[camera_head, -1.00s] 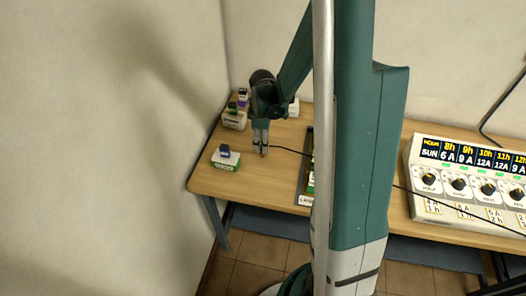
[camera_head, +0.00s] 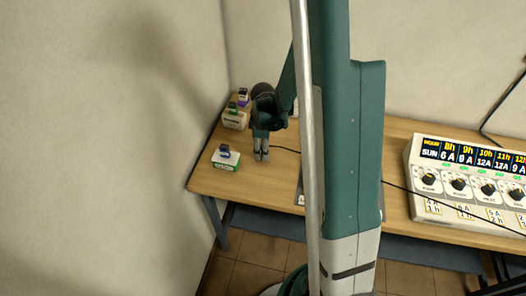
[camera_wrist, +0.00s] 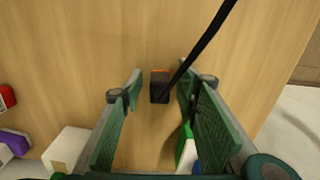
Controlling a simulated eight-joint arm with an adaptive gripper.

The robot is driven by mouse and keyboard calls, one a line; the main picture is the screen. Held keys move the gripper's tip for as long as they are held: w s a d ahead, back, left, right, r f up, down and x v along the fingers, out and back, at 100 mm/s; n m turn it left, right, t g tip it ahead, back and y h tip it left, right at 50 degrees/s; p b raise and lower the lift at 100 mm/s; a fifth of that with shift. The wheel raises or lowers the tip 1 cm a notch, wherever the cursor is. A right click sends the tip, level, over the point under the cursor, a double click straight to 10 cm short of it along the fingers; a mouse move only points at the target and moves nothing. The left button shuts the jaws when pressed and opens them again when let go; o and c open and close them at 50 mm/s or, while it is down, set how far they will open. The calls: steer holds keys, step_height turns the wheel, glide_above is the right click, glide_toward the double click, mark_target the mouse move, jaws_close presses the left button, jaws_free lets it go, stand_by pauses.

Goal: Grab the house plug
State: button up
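A small black plug (camera_wrist: 160,88) with an orange edge lies on the wooden table in the wrist view, its black cable (camera_wrist: 208,42) running up and right. I see no label on it. My gripper (camera_wrist: 168,84) is open, with one finger to each side of the plug and visible gaps between. The head view shows my gripper (camera_head: 261,158) pointing down low over the table's left part. The plug itself is not distinguishable there, but a thin cable (camera_head: 286,150) runs right from the fingers.
A green-and-white block with a blue top (camera_head: 226,158) stands just left of my gripper. More blocks (camera_head: 236,112) stand behind, near the wall. A white panel with knobs (camera_head: 470,175) is at the right. My arm hides the table's middle.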

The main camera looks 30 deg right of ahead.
steer(key=shift+c, duration=0.6)
steer(key=c, duration=0.9)
steer(key=shift+o, duration=0.2)
steer(key=shift+r, duration=0.1)
steer(key=shift+r, duration=4.95)
